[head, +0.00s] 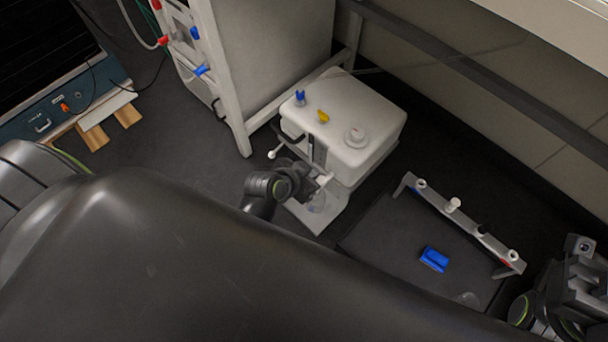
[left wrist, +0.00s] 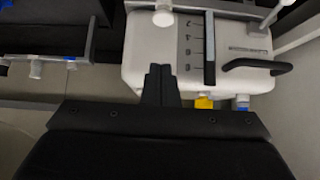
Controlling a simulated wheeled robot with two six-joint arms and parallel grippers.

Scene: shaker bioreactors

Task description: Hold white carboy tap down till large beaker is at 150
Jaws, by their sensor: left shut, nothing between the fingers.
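The white carboy (head: 365,115) stands on a low white base, with blue and yellow fittings and a round cap on top. It also shows in the left wrist view (left wrist: 155,55), with a dark level scale. A white tap (head: 325,179) is low on its front. A round white part that looks like the tap shows in the left wrist view (left wrist: 163,18). A clear beaker (head: 317,203) stands below the tap, partly hidden; its level is unreadable. My left gripper (head: 312,178) is shut and empty, close to the tap; contact is unclear. Its closed fingers show in the left wrist view (left wrist: 160,70). My right gripper (head: 580,272) is at the lower right.
A grey rack (head: 465,222) with white knobs stands right of the carboy, by a dark mat (head: 390,245) bearing a blue object (head: 434,258). A tall white cabinet (head: 262,60) is behind the carboy. A clear vessel (head: 467,299) is partly visible.

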